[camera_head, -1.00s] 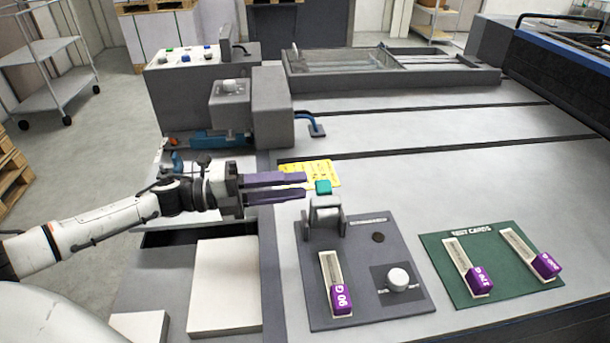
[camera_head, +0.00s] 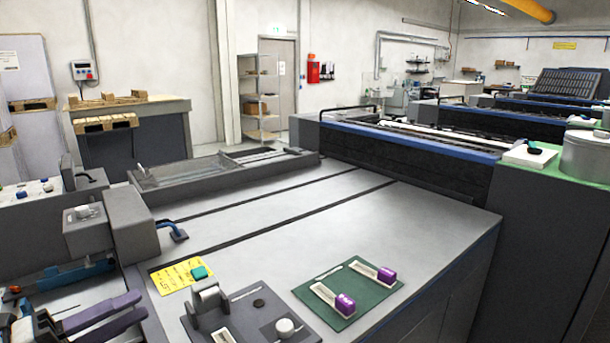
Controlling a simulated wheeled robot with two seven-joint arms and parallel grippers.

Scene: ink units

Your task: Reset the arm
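My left gripper (camera_head: 144,305) is at the lower left, over the left side of the grey machine table (camera_head: 290,200). Its two purple fingers are apart with nothing seen between them. The arm behind it is mostly cut off by the frame. My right gripper is not in view.
A dark plate with a white knob (camera_head: 285,325) is cut off at the bottom. A grey control box (camera_head: 130,225) stands left. The table middle is clear.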

